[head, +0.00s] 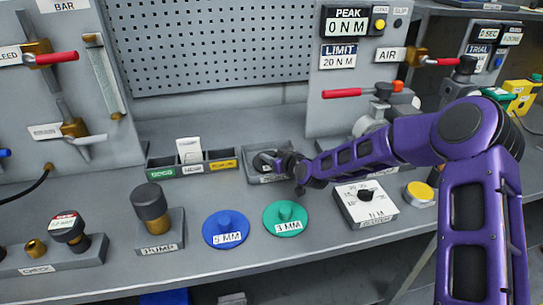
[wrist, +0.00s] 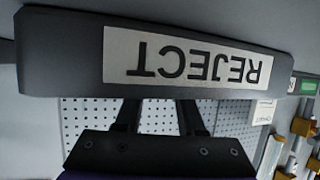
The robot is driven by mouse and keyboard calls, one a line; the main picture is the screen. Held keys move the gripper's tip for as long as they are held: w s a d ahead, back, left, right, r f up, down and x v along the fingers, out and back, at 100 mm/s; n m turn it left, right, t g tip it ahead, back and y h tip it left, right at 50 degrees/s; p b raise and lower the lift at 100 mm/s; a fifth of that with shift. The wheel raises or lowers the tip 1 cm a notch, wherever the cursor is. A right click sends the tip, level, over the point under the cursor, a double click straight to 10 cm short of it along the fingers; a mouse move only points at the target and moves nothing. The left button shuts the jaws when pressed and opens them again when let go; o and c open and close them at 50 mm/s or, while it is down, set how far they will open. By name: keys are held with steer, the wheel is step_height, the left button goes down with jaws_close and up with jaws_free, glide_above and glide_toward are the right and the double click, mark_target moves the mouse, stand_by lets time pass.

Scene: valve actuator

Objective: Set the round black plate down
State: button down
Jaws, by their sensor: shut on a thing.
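The round black plate (head: 263,161) shows partly in the head view, at or inside the grey tray (head: 247,176) at the back of the bench. My gripper (head: 284,164) is at the tray's right side, shut on the plate. In the wrist view my gripper's two fingers (wrist: 158,112) reach behind the tray's front wall (wrist: 60,55), which bears an upside-down REJECT label. That wall hides the fingertips and the plate there. I cannot tell whether the plate touches the tray floor.
A blue 5 MM disc (head: 226,230) and a green 3 MM disc (head: 285,218) lie in front. A divided label bin (head: 192,163) stands left of the tray. A white dial box (head: 366,204) stands to the right, under my arm. A pegboard (head: 215,45) rises behind.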

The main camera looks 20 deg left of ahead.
steer(key=shift+f, duration=0.15)
steer(key=c, duration=0.5)
jaws_free()
steer(key=shift+s+d+r, duration=0.15)
steer(key=shift+r, duration=0.1)
steer(key=v, duration=1.1)
steer(key=shift+s+d+r, duration=0.15)
steer(key=shift+d, duration=0.05)
